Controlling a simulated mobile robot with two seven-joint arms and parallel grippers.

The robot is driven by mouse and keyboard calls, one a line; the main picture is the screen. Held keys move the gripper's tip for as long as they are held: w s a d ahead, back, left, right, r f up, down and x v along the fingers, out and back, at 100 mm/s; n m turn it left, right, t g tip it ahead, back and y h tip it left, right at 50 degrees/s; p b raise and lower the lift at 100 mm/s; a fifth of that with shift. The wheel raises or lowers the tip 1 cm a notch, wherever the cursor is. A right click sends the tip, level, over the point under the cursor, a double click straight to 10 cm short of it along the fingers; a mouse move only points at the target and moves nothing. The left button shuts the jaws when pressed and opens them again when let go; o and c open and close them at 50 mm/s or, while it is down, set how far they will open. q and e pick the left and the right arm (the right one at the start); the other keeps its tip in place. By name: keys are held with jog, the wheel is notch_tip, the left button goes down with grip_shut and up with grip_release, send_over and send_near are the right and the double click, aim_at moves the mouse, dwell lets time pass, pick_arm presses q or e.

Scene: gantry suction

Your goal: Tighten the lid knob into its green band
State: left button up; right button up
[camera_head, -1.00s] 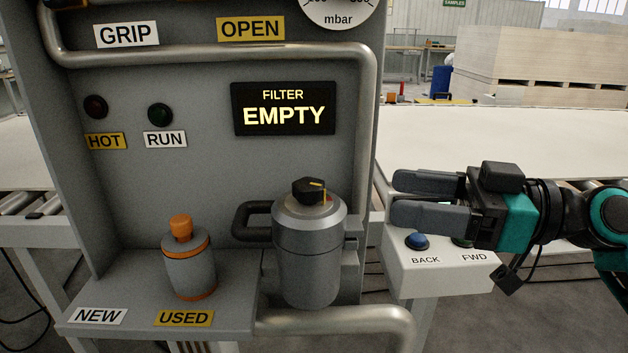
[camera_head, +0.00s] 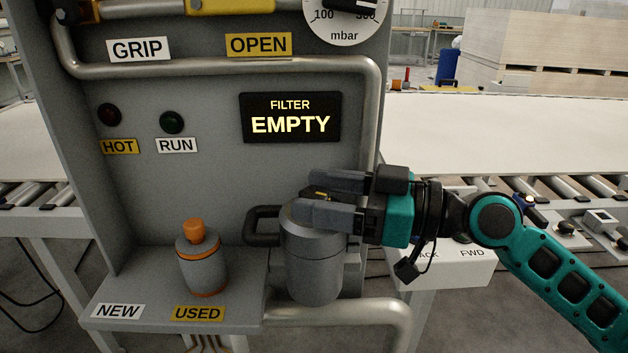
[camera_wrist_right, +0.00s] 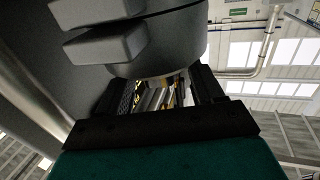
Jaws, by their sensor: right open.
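The grey filter canister (camera_head: 314,268) stands upright at the right of the panel, with a dark handle on its left. The black lid knob (camera_head: 318,194) with its yellow pointer shows only partly on top, between my fingers. The green band is hidden. My right gripper (camera_head: 303,196) has come in from the right over the lid. Its fingers are open, one on the far side and one on the near side of the knob. I cannot tell whether they touch it. In the right wrist view the canister (camera_wrist_right: 160,55) fills the top centre, between the spread fingers. My left gripper is not in view.
An orange-capped grey filter (camera_head: 202,265) stands on the shelf (camera_head: 250,292) behind the NEW and USED labels. The display (camera_head: 290,118) reads FILTER EMPTY. A metal pipe (camera_head: 370,130) runs down beside the panel. A button box (camera_head: 455,270) stands at the right, partly behind my arm.

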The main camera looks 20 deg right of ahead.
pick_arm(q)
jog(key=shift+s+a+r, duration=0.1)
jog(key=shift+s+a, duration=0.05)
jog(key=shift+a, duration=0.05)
pick_arm(e)
jog(key=shift+w+a, duration=0.35)
jog(key=shift+a, duration=0.25)
jog(key=shift+c, duration=0.2)
jog(key=c, duration=0.9)
jog(key=shift+f, duration=0.15)
jog(key=g+b, duration=0.1)
jog(key=b, duration=0.1)
jog(key=n+g+y+b, duration=0.1)
jog(key=b, duration=0.2)
jog(key=shift+f+n+b, duration=0.2)
jog(key=shift+n+b, duration=0.1)
jog(key=shift+r+n+g+y+b, duration=0.15)
jog(key=shift+n+g+y+b, duration=0.15)
jog(key=shift+g+b, duration=0.3)
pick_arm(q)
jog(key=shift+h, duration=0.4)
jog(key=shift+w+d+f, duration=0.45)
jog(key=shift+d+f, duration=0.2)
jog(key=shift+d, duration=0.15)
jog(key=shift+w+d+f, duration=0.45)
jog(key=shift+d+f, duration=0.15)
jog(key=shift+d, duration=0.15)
pick_arm(e)
jog(key=shift+r, duration=0.2)
